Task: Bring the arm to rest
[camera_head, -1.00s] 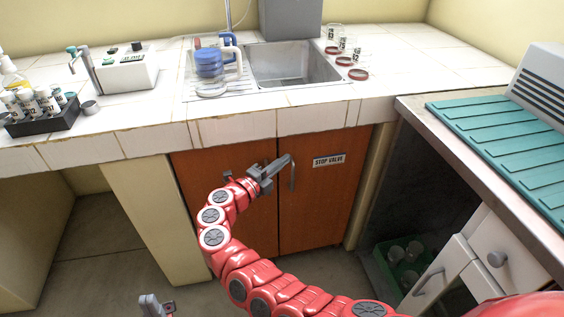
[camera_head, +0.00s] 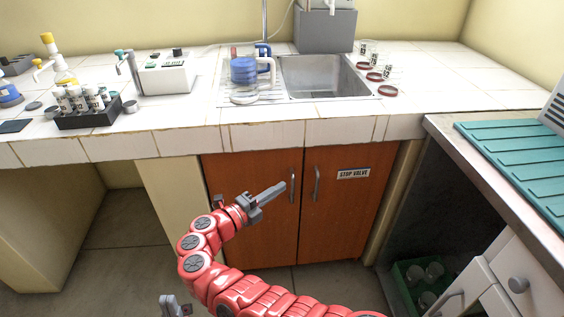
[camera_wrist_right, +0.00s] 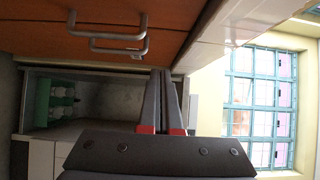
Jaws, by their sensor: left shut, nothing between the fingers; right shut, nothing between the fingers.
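My right gripper (camera_head: 280,188) is at the end of the red arm, in front of the left wooden cupboard door (camera_head: 250,170) under the sink. It is shut and empty, its tip pointing toward the left door handle (camera_head: 292,185); I cannot tell whether they touch in the head view. In the right wrist view my right gripper's fingers (camera_wrist_right: 163,78) are close together with nothing between them, and the door handles (camera_wrist_right: 120,45) show beyond to the upper left. My left gripper (camera_head: 172,303) shows only in part at the bottom edge, shut and empty, low above the floor.
The tiled counter (camera_head: 265,135) overhangs the cupboard. The sink (camera_head: 325,78), tube rack (camera_head: 90,115) and red-rimmed dishes (camera_head: 388,90) are on it. A green crate (camera_head: 408,285) stands in the right recess beside white drawers (camera_head: 490,280). Floor is open at left.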

